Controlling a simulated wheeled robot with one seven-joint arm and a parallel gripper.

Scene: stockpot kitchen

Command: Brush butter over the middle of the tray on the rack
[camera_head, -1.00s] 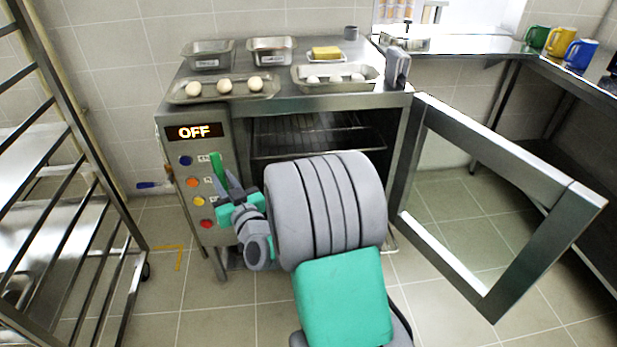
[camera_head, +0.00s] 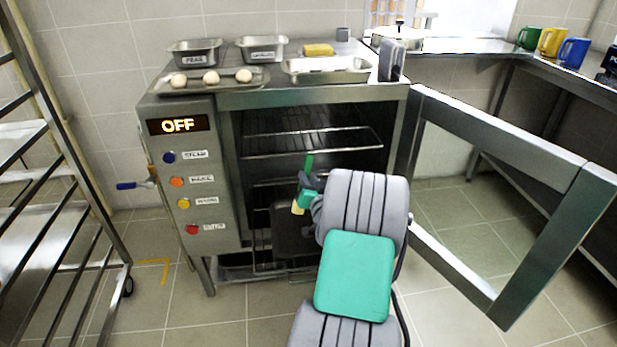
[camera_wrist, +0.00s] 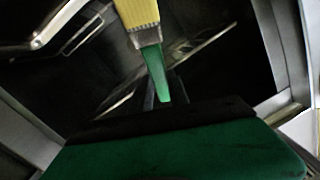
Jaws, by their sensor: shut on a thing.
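My gripper (camera_head: 307,203) is shut on a brush with a green handle (camera_head: 308,163) and pale yellow bristles (camera_head: 297,208). It is in front of the open oven (camera_head: 225,175), within its doorway in the head view. In the wrist view the yellow bristles (camera_wrist: 137,13) and green handle (camera_wrist: 157,72) show beyond my gripper (camera_wrist: 163,100). A wire rack (camera_head: 312,143) spans the oven's dark inside. I cannot make out a tray on it. Yellow butter (camera_head: 318,49) sits on the oven top. A tray with three pale buns (camera_head: 205,85) stands at the top's left front.
The oven door (camera_head: 505,135) stands wide open to the right. Another tray (camera_head: 326,76), two labelled pans (camera_head: 195,58) and a grey upright object (camera_head: 392,60) crowd the oven top. A shelf trolley (camera_head: 60,215) stands left. A blue-handled brush (camera_head: 135,185) hangs at the oven's left side.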

